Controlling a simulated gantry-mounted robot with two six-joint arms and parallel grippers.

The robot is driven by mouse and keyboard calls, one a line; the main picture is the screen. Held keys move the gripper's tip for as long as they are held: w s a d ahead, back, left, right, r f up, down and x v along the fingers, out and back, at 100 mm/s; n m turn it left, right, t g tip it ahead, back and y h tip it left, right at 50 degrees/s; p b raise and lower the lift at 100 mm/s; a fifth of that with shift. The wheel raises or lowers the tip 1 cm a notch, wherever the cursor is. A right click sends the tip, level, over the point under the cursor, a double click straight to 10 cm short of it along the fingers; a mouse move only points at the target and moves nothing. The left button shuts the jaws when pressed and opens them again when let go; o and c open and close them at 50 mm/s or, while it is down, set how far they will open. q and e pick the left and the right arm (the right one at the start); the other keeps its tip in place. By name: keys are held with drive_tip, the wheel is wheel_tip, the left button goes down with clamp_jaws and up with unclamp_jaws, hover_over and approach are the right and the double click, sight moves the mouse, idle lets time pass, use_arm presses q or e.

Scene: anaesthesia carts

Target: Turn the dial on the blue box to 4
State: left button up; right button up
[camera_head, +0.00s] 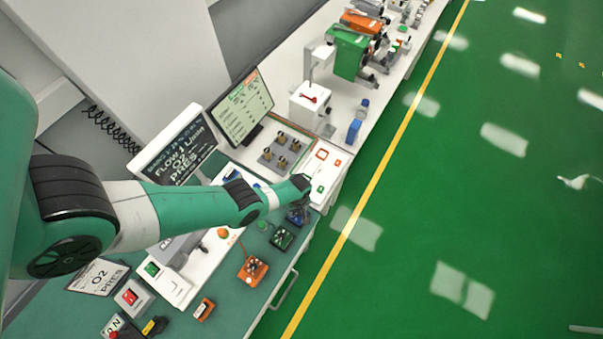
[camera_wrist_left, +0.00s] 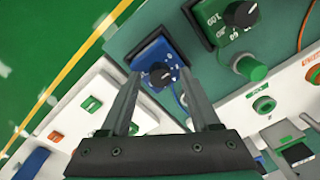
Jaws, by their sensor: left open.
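The blue box (camera_wrist_left: 150,48) with a round black dial (camera_wrist_left: 160,74) shows in the left wrist view, at the top centre. Pale marks are printed around the dial, too small to read, so its setting cannot be told. My left gripper (camera_wrist_left: 160,78) is open, with its two fingers pointing at the box, one on each side of the dial in this view. Whether they touch the dial cannot be told. In the head view my left gripper (camera_head: 299,205) is over the front edge of the bench and mostly hides the blue box. My right gripper is not in view.
A green box with a black dial (camera_wrist_left: 240,14) stands close beside the blue box. In the head view an orange box (camera_head: 253,270) sits farther down the teal bench. Two screens (camera_head: 243,106) stand behind. The green floor (camera_head: 480,170) beyond the bench is clear.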

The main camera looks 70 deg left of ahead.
use_arm(q)
clamp_jaws()
idle(0.3)
drive_tip(key=shift+m, duration=0.3)
drive_tip(key=m, duration=1.2)
drive_tip(key=shift+d+m, duration=0.1)
drive_tip(key=shift+m, duration=0.3)
idle(0.3)
unclamp_jaws()
